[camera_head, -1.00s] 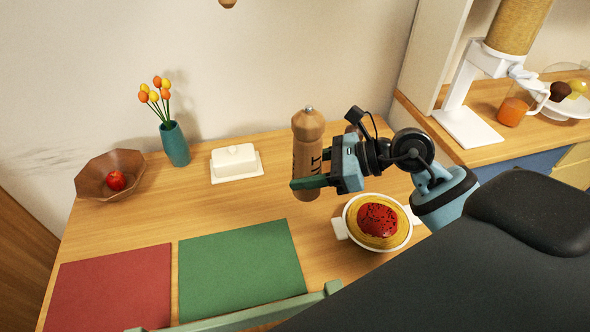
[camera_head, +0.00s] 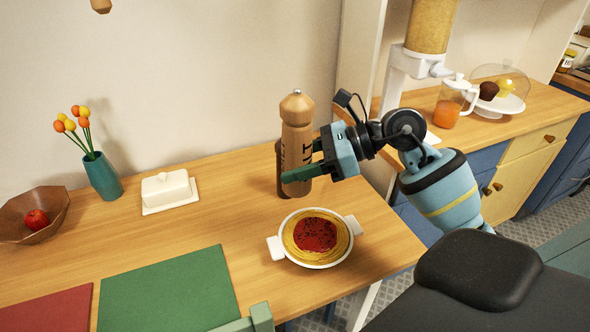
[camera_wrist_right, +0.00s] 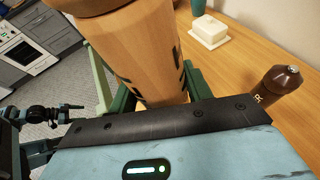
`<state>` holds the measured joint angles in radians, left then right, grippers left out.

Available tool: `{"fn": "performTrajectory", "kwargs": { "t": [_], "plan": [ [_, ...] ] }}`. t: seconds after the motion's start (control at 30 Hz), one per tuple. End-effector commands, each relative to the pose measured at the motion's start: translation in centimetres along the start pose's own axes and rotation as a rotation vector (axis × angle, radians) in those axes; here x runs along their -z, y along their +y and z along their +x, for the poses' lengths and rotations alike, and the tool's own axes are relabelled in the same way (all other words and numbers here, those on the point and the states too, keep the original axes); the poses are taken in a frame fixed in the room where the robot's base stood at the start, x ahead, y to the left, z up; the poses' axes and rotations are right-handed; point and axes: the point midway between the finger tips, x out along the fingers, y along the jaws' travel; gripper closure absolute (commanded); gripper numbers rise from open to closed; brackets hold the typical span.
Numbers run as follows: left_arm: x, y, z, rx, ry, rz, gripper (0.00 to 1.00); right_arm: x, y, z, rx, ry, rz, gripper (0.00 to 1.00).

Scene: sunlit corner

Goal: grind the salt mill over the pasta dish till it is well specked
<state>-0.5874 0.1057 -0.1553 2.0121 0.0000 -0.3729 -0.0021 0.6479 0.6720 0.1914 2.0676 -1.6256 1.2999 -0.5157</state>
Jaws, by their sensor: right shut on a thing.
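The salt mill (camera_head: 297,130) is light wood with a metal knob and dark lettering, and looks upright. My right gripper (camera_head: 306,166) is shut around its lower body; the mill fills the upper middle of the right wrist view (camera_wrist_right: 140,55). The pasta dish (camera_head: 318,264) is white, round and two-handled, in front of and slightly right of the mill in the head view. It holds yellow pasta with red sauce (camera_head: 315,234) bearing dark specks. I cannot tell whether the mill's foot touches the table.
A dark brown mill (camera_wrist_right: 278,83) stands near, partly hidden behind the salt mill in the head view (camera_head: 279,172). A butter dish (camera_head: 168,188), vase (camera_head: 103,177) and fruit bowl (camera_head: 50,222) stand left. A green mat (camera_head: 168,290) lies front left.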

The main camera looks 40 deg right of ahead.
Motion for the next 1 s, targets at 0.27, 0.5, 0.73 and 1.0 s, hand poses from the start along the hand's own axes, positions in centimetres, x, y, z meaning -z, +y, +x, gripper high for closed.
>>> {"fn": "performTrajectory", "kwargs": {
  "t": [0.27, 0.5, 0.73, 1.0],
  "plan": [
    [-0.1, 0.0, 0.1, 0.000, 0.000, 0.001, 0.27, 0.2, -0.1, 0.0, 0.001, -0.002, 0.000, 0.81],
    [-1.3, 0.0, 0.6, -0.002, -0.016, -0.002, 0.27, 1.8, -0.2, 0.4, 0.001, -0.001, 0.003, 0.81],
    [-2.6, 0.1, 1.2, -0.004, -0.036, -0.005, 0.27, 3.9, -0.4, 0.9, 0.000, 0.000, 0.003, 0.81],
    [-2.2, 0.0, 1.6, -0.005, -0.025, -0.005, 0.27, 4.9, -0.5, 1.0, 0.001, -0.001, -0.001, 0.81]
  ]
}}
